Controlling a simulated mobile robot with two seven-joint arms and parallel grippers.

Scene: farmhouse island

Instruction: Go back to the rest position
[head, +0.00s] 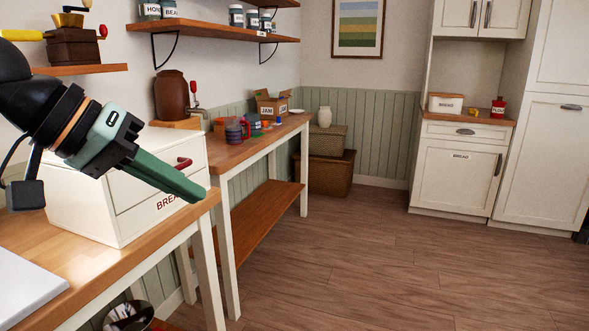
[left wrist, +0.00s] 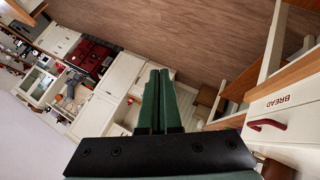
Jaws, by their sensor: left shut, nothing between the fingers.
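My left gripper (head: 190,188) comes in from the left in the head view, with a green body and green fingers. It appears in front of the white bread box (head: 85,205), which stands on the near wooden counter. The fingers are together and empty. In the left wrist view the two green fingers (left wrist: 157,95) lie side by side over the floor and room. The bread box also shows there at the right (left wrist: 280,115), with its red handle and lettering. I cannot tell whether the gripper touches the box. My right gripper is not in view.
A second wooden table (head: 232,152) behind holds jars, a mug and a jam box (head: 270,104). Shelves (head: 220,31) hang on the wall above. A white board (head: 25,285) lies on the near counter. White cabinets (head: 455,175) stand at the back right. The wooden floor (head: 400,265) is clear.

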